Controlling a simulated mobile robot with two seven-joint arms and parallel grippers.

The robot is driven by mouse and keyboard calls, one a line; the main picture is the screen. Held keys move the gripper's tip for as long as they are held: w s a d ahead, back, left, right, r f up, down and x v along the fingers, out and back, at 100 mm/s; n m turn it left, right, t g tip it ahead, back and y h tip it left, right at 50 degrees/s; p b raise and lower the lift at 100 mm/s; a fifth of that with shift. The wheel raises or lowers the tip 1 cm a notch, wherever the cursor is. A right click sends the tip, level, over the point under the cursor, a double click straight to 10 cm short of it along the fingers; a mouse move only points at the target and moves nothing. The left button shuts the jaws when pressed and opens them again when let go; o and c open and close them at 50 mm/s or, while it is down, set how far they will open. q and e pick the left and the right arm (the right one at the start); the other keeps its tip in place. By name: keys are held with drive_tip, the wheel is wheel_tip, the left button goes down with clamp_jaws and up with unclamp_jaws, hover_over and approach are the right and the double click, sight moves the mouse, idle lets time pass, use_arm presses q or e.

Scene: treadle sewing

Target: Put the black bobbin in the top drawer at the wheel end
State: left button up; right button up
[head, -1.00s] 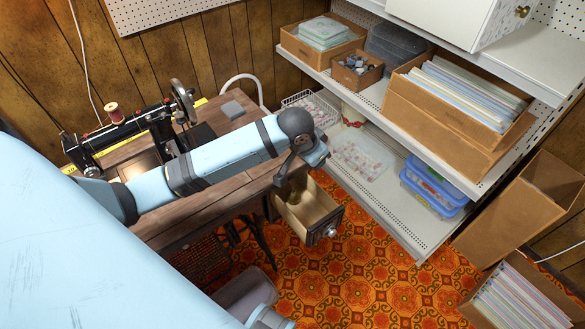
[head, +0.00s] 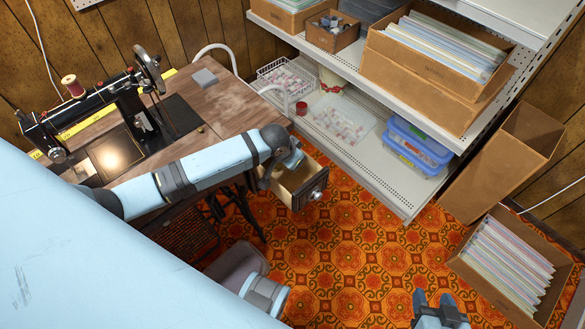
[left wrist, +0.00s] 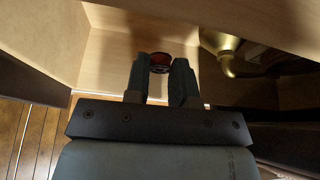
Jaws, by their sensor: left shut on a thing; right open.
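The open wooden drawer (head: 310,190) sticks out at the right end of the sewing table, with a dark front and a round knob. My left arm reaches over it; its gripper is hidden in the head view. In the left wrist view my left gripper (left wrist: 160,76) is shut on the bobbin (left wrist: 160,57), a small dark spool with a reddish face. The fingertips and bobbin are in front of pale wooden drawer surfaces; contact with the wood cannot be told. My right gripper (head: 437,303) is open and empty over the floor at the bottom.
A brass-coloured object (left wrist: 230,52) lies right of the fingers. The black sewing machine (head: 95,110) and a grey block (head: 205,77) are on the table. A shelf with boxes and a blue bin (head: 418,145) stands right of the drawer. The patterned carpet (head: 345,250) is mostly clear.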

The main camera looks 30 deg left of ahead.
sight(292, 174)
use_arm(q)
wheel_tip(292, 174, down, 4)
drive_tip(key=shift+r+b, duration=0.1)
drive_tip(key=shift+b, duration=0.35)
drive_tip(key=shift+f, duration=0.2)
drive_tip(key=shift+s+f, duration=0.15)
drive_tip(key=shift+f, duration=0.05)
